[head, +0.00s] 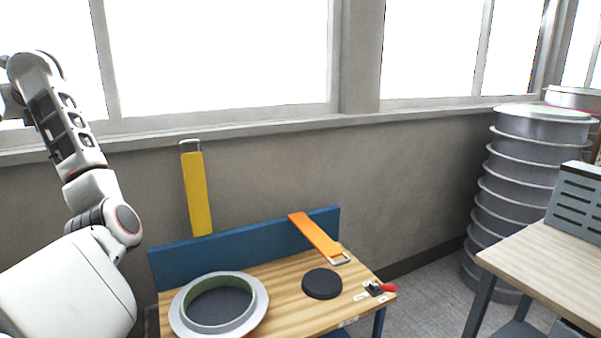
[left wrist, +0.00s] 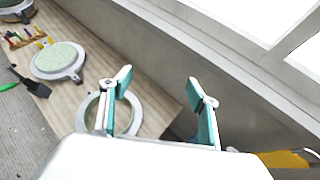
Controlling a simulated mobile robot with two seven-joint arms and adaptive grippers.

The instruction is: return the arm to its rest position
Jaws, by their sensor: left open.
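My left arm (head: 75,180) is raised at the left of the head view, bent upward in front of the wall and window. Its upper end reaches the left picture edge, and the fingers cannot be made out there. In the left wrist view my left gripper (left wrist: 160,84) is open, its two teal-padded fingers wide apart with nothing between them. Behind the left finger lies a ring-shaped mould (left wrist: 128,128) on a wooden bench, apart from the gripper. My right gripper is in neither view.
A wooden bench (head: 270,312) holds a grey flanged ring mould (head: 259,305), a black disc (head: 322,284) and a red-handled clamp (head: 380,289). Yellow (head: 197,195) and orange (head: 318,238) straps are at its blue back panel. Stacked grey moulds (head: 500,190) and another bench (head: 545,258) stand right.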

